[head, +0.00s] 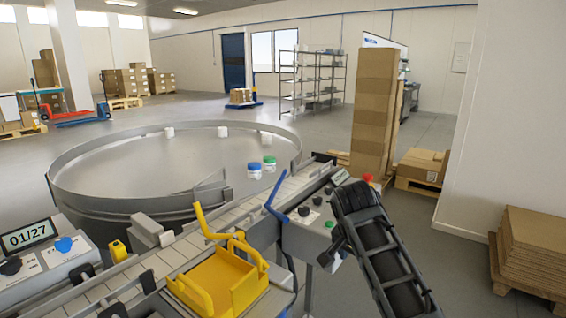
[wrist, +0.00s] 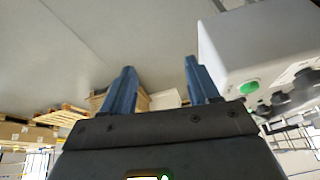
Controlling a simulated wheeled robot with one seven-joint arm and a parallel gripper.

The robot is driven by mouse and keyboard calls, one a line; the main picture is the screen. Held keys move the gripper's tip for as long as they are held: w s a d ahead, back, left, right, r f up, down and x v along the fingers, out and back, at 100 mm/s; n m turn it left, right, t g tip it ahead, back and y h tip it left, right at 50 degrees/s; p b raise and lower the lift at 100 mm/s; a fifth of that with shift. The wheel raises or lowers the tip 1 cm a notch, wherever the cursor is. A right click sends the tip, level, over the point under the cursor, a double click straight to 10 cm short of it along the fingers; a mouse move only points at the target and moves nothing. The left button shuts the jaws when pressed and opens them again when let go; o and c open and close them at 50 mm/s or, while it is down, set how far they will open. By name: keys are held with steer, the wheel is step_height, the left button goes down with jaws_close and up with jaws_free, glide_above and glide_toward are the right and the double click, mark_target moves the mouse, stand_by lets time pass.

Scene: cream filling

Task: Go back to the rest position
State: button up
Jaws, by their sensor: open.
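My gripper shows in the wrist view (wrist: 162,82), with its two blue fingers apart and nothing between them. My dark arm (head: 383,248) reaches up from the bottom right of the head view, beside the conveyor's right-hand control box. The fingertips cannot be made out in the head view. In the wrist view a pale control box (wrist: 255,45) with a green button (wrist: 249,87) is close to the right finger; I cannot tell the exact gap.
A conveyor (head: 165,262) runs along a round table (head: 110,165) carrying a blue-lidded jar (head: 254,170), a green-lidded jar (head: 269,164) and white jars. A yellow holder (head: 222,282) sits at the conveyor's front. Stacked cartons (head: 373,112) stand behind my arm. Grey floor (head: 425,130) is open beyond.

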steer(key=s+a+f+n+t+y, duration=0.1)
steer(key=s+f, duration=0.4)
steer(key=f, duration=0.4)
steer(key=s+f+n+t+y, duration=0.15)
steer(key=s+f, duration=0.35)
steer(key=s, duration=0.6)
steer(key=s+f+n+t+y, duration=0.1)
steer(key=s+f+n+t, duration=0.1)
steer(key=s+f, duration=0.65)
steer(key=s+d+r+n+t, duration=0.15)
steer(key=s+r, duration=0.35)
steer(key=s, duration=0.5)
steer(key=s+d+r+t, duration=0.15)
steer(key=s+r, duration=0.25)
steer(key=s, duration=0.6)
steer(key=s+d+r+n+t, duration=0.1)
steer(key=s+r, duration=0.5)
steer(key=r, duration=0.2)
steer(key=s+d+r+n+t, duration=0.1)
steer(key=s+r+t, duration=0.1)
steer(key=s+r, duration=0.4)
steer(key=shift+s+r+n+h, duration=0.3)
steer(key=shift+r+h, duration=0.15)
steer(key=shift+r, duration=1.1)
steer(key=shift+d, duration=0.1)
